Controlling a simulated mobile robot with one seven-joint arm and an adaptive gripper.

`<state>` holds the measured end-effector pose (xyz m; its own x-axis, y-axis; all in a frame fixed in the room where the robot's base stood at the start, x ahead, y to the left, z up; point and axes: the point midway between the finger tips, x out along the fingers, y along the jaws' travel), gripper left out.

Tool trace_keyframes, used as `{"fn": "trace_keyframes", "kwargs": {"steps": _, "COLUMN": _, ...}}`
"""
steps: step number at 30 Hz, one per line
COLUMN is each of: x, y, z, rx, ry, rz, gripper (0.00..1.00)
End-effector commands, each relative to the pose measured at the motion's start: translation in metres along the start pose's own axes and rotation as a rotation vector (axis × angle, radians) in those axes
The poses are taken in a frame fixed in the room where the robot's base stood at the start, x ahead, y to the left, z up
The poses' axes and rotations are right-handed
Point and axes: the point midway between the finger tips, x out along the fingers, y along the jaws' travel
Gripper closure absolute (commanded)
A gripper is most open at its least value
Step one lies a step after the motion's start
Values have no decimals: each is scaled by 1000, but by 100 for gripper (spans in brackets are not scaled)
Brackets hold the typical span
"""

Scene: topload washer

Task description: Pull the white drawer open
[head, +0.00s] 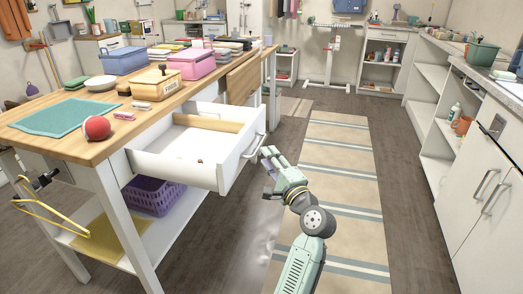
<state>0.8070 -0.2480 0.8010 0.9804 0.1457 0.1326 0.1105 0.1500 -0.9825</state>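The white drawer (178,164) stands well out from the side of the wood-topped table, and its inside shows. A small pinkish thing lies on its floor. Its front panel faces right and carries a pale bar handle (254,146).
The table (60,142) bears a red ball, boxes and folded cloths. A purple basket (153,196) sits on the lower shelf under the drawer. A striped rug (335,170) covers clear floor to the right. White cabinets (480,200) line the right wall.

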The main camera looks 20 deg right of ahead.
Motion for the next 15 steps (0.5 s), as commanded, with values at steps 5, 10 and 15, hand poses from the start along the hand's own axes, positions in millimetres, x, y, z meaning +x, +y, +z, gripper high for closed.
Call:
{"fn": "trace_keyframes", "kwargs": {"steps": 5, "x": -34, "y": 1, "z": 0, "rx": -2, "ry": 2, "rz": 2, "gripper": 70}}
{"fn": "trace_keyframes", "kwargs": {"steps": 10, "x": -50, "y": 0, "z": 0, "rx": -1, "ry": 0, "rz": 1, "gripper": 70}}
{"fn": "trace_keyframes", "kwargs": {"steps": 15, "x": -54, "y": 0, "z": 1, "rx": 0, "ry": -2, "rz": 1, "gripper": 70}}
